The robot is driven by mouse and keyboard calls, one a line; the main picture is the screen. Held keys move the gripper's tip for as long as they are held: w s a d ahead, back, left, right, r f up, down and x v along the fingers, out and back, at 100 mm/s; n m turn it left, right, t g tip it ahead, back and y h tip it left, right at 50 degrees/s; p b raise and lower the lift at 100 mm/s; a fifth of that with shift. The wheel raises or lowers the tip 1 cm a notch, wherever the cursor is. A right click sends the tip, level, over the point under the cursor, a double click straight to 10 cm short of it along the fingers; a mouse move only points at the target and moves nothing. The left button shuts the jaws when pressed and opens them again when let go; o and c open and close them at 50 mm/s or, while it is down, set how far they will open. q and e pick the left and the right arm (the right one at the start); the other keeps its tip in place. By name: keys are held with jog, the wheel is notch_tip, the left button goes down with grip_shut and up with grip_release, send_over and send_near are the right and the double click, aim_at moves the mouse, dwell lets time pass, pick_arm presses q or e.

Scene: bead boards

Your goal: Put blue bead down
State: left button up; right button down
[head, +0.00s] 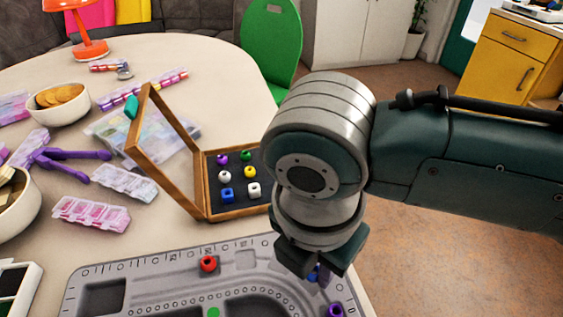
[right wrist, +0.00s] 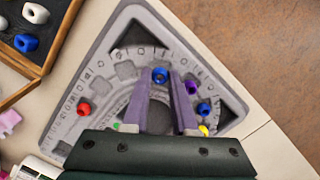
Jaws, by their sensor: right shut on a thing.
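My right gripper (head: 318,271) points down over the right part of the grey bead board (head: 140,270). In the right wrist view its purple fingers (right wrist: 163,80) are shut on a blue bead (right wrist: 160,75), which sits between the fingertips. I cannot tell whether the bead touches the board. A purple bead (right wrist: 191,87) and another blue bead (right wrist: 203,109) are on the board to the right of the fingers. A yellow bead (right wrist: 203,130) is partly hidden. A red bead (head: 208,263) and a green bead (head: 213,312) are on the board at left. My left gripper is not in view.
An open wooden bead box (head: 199,197) with several beads stands behind the board, its lid raised. Pink bead cases (head: 91,214), purple pliers (head: 70,155) and bowls (head: 60,117) lie to the left. The table's right edge is close to the board.

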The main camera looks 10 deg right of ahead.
jog(key=shift+f, duration=0.65)
jog(key=shift+f, duration=0.25)
jog(key=c, duration=0.7)
grip_release()
jog(key=shift+r, duration=0.1)
